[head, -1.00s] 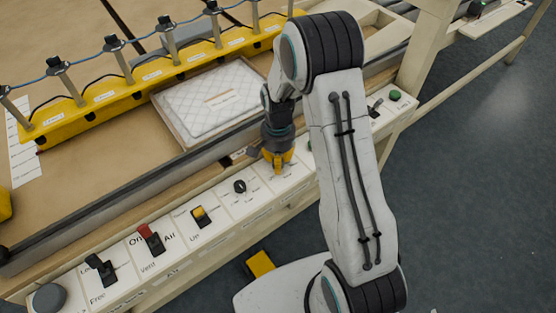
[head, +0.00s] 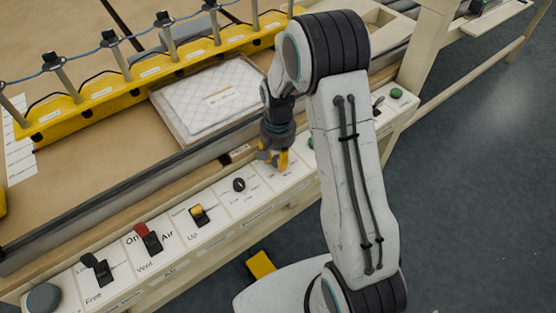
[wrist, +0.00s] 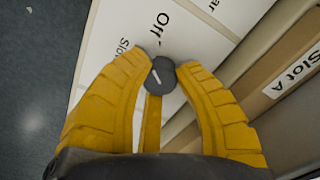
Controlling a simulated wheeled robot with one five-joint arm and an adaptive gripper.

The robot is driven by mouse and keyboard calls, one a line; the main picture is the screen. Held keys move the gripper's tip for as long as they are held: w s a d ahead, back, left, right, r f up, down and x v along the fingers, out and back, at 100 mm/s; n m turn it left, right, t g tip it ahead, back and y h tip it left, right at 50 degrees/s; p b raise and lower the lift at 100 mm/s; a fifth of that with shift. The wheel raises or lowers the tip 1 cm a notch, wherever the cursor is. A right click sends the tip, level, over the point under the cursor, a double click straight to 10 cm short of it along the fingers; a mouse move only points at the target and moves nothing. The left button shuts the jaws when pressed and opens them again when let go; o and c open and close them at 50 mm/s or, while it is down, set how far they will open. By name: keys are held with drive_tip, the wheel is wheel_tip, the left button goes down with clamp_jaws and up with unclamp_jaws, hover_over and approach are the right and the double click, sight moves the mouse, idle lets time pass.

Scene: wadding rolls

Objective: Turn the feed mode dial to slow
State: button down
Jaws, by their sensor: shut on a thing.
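The feed mode dial (wrist: 161,76) is a round dark grey knob with a short white pointer mark. It sits between the yellow fingertips of my gripper (wrist: 163,67) in the wrist view, and the fingers are shut on it. Printed labels beside it read "Off" (wrist: 165,20) and what looks like "Slow" (wrist: 122,46), partly cut off. I cannot tell exactly which label the mark lines up with. In the head view my gripper (head: 272,158) is down at the sloping cream control panel (head: 225,205), and it hides the dial there.
Left along the panel are a black knob (head: 239,185), a yellow-topped switch (head: 199,214), a red-topped switch (head: 148,238) and a black switch (head: 96,268). A green button (head: 396,93) is at the right. A quilted white pad (head: 210,98) lies behind.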

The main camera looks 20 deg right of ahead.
sight(278, 158)
drive_tip(key=n+b, duration=0.1)
drive_tip(key=n, duration=0.2)
drive_tip(key=shift+f+n, duration=0.15)
drive_tip(key=shift+n, duration=0.15)
drive_tip(key=shift+n+b, duration=0.4)
drive_tip(key=shift+n, duration=1.4)
drive_tip(key=shift+s, duration=0.1)
drive_tip(key=c, duration=0.9)
unclamp_jaws()
drive_tip(key=shift+r, duration=0.2)
wheel_tip(278, 158, up, 12)
drive_tip(key=shift+f, duration=0.1)
drive_tip(key=shift+w, duration=0.2)
